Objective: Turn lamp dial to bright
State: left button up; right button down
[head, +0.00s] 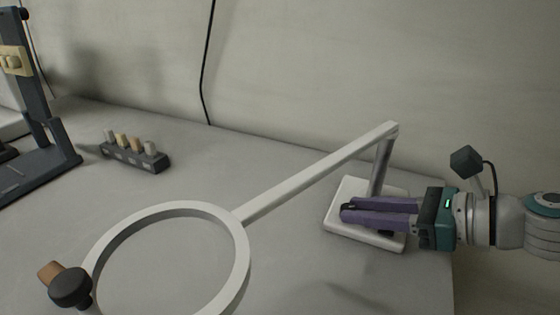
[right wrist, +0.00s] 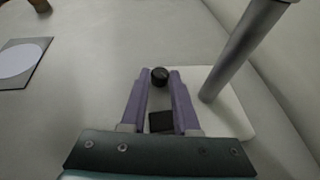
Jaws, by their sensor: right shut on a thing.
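A ring lamp stands at the right of the table, with its white square base (head: 347,194), a grey upright post, a long white arm (head: 318,172) and a large white ring (head: 172,207). My right gripper (head: 345,211) reaches in from the right, low over the lamp base. In the right wrist view its two purple fingers (right wrist: 160,85) are shut on a small round black dial (right wrist: 160,76) at the base. The dial is mostly hidden by the fingers in the head view. A black square patch (right wrist: 161,122) lies on the base between the fingers. My left gripper is not in view.
A dark rack with several pegs (head: 135,155) stands at the back left. A dark stand (head: 35,85) with a yellow block is at the far left. A dark knob (head: 70,287) with a brown part sits by the ring. A cable hangs down the wall.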

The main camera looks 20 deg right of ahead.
jog(key=n+g+y+b, duration=0.1)
jog(key=b, duration=0.1)
jog(key=n+g+y+b, duration=0.1)
jog(key=n+b, duration=0.1)
jog(key=d+n+g+y+b, duration=0.1)
jog(key=y+b, duration=0.1)
jog(key=shift+w+f+n+b, duration=0.3)
jog(key=shift+w+n+b, duration=0.1)
jog(key=shift+r+n+g+y+b, duration=0.3)
jog(key=shift+n+g+y+b, duration=0.4)
jog(key=shift+g+b, duration=0.4)
jog(key=c, duration=0.9)
grip_release()
jog(key=shift+w+a, duration=0.1)
jog(key=shift+o, duration=1.2)
jog(key=shift+h, duration=0.3)
